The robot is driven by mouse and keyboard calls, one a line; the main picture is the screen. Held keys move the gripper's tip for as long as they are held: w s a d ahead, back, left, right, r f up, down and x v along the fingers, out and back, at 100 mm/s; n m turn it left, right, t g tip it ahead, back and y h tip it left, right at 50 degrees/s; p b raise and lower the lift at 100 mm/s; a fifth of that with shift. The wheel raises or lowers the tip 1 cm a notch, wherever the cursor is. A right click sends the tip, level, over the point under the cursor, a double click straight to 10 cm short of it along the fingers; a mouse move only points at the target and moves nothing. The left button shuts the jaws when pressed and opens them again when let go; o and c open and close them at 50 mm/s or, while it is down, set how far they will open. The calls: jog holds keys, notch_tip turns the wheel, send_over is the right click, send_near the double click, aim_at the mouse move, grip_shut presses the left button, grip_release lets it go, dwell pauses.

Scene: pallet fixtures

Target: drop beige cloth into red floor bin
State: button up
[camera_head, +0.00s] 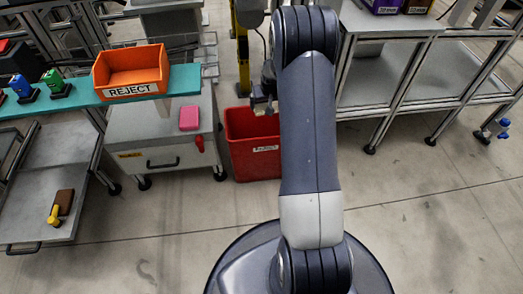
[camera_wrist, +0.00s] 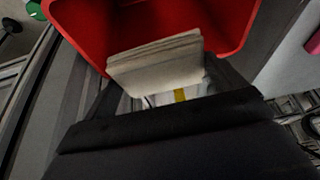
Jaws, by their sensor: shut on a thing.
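The red floor bin (camera_head: 252,160) stands on the floor between the grey cart and my arm, with a white label on its front. My gripper (camera_head: 262,106) is over the bin's opening at its right side in the head view. The beige cloth (camera_wrist: 157,66) is a folded, layered block in the wrist view, held between the fingers of my gripper (camera_wrist: 160,82). The red bin (camera_wrist: 205,18) opens beyond and around the cloth there. In the head view the cloth is too small and covered to make out clearly.
An orange REJECT bin (camera_head: 131,73) sits on a teal shelf (camera_head: 40,103) at left. A grey cart (camera_head: 168,150) with a pink block (camera_head: 189,117) stands beside the red bin. A metal rack (camera_head: 385,75) is at right.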

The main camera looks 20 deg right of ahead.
jog(key=shift+f+b, duration=0.6)
jog(key=shift+f, duration=0.75)
jog(key=o, duration=0.7)
jog(key=p+v, duration=0.4)
jog(key=v, duration=0.7)
jog(key=shift+f, duration=0.1)
